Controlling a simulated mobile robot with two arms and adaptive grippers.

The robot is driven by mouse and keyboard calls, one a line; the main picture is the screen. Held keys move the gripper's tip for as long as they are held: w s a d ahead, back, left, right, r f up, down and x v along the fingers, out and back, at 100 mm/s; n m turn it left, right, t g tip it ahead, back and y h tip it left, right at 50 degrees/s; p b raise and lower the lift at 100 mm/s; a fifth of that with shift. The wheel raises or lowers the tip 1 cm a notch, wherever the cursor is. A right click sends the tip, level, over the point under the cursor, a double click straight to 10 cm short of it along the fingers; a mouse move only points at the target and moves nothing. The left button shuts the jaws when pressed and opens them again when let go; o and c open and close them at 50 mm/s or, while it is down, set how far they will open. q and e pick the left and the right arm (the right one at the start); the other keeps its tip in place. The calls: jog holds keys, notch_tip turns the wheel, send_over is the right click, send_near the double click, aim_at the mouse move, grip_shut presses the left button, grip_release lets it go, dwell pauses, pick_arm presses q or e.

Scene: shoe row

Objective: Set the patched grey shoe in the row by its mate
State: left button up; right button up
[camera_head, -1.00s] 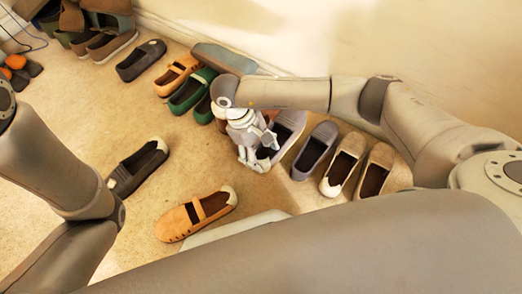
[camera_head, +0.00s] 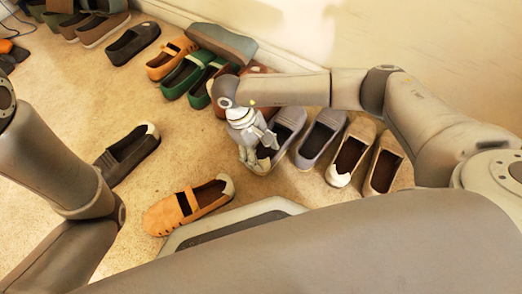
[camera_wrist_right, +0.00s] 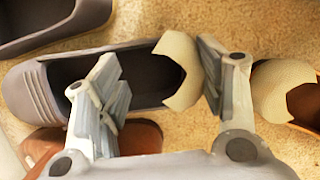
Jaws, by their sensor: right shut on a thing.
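The patched grey shoe (camera_head: 289,124) has a cream patch at its near end. It is in the row, between a red-brown shoe (camera_head: 258,70) and a plain-ended grey shoe (camera_head: 320,137). My right gripper (camera_head: 258,155) is shut on its patched end. In the right wrist view, one finger is inside the shoe (camera_wrist_right: 150,75) and the other outside the cream patch. Whether the sole touches the floor I cannot tell. Part of the shoe is hidden by the gripper. My left arm shows, but its gripper is out of view.
Beige shoes (camera_head: 351,152) stand right of the grey ones; green shoes (camera_head: 188,72) and an orange shoe (camera_head: 168,60) stand farther left. A dark cream-patched shoe (camera_head: 128,153) and an orange cream-patched shoe (camera_head: 188,206) lie in front.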

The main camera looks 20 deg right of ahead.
jog(key=shift+f+b, duration=0.6)
jog(key=shift+f, duration=0.15)
dwell(0.3)
jog(key=o, duration=1.3)
jog(key=v, duration=1.2)
